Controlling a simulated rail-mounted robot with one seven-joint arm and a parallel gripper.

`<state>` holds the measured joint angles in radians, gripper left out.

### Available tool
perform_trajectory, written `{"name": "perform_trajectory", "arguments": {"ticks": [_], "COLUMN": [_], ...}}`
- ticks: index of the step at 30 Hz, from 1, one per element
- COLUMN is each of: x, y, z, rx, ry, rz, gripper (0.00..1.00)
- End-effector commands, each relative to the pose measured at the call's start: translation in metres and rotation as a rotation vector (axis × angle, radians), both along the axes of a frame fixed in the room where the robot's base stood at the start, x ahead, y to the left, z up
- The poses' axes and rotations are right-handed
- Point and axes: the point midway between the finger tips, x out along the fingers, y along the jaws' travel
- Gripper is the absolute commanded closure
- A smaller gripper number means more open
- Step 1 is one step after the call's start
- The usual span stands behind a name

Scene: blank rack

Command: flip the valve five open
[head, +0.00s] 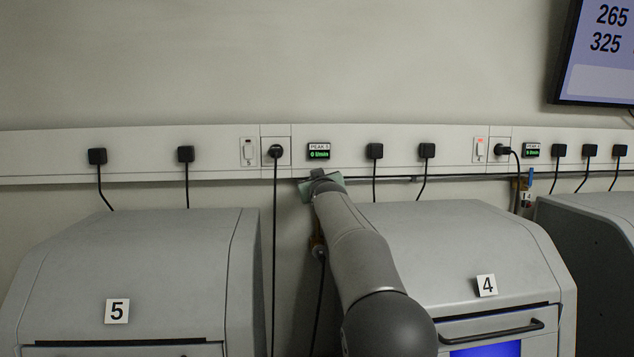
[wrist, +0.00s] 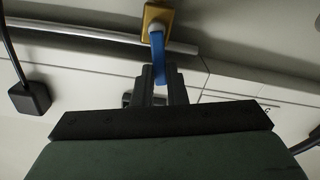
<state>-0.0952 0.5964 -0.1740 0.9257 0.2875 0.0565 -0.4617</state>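In the wrist view, the valve shows a yellow body (wrist: 157,20) at the top with a blue handle (wrist: 157,48) running down from it. My gripper (wrist: 161,72) has a finger on each side of the handle's free end, with no clear gap seen between them and it. In the head view, my gripper (head: 322,182) is at the wall below a small display (head: 319,151) reading 0 l/min, between machines 5 and 4. The valve is hidden there behind my arm and gripper.
Machine 5 (head: 150,265) stands left of my arm and machine 4 (head: 465,250) right. Black cables hang from the wall strip (head: 60,150); one plug (head: 276,151) is just left of my gripper. Another blue handle (head: 530,174) shows further right. A pipe (wrist: 90,33) runs beside the valve.

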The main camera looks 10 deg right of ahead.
Motion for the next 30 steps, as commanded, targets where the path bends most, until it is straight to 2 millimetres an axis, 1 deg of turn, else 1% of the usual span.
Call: {"name": "perform_trajectory", "arguments": {"ticks": [5,12,14,22,23,24,25,30], "x": [0.000,-0.001,-0.001,-0.001,-0.001,-0.001,-0.001,-0.001], "y": [-0.001,-0.011,-0.012,-0.012,-0.012,-0.012,-0.012,-0.012], "z": [0.000,0.001,0.002,0.002,0.002,0.002,0.002,0.002], "rx": [0.012,0.244,0.277,0.290,0.290,0.290,0.289,0.288], "ry": [0.000,-0.008,-0.009,-0.010,-0.010,-0.010,-0.010,-0.010], "rz": [0.000,0.000,0.000,0.000,0.000,0.000,0.000,0.000], "gripper": [1.00,1.00,1.00,1.00,0.82,0.71,0.65,0.65]}}
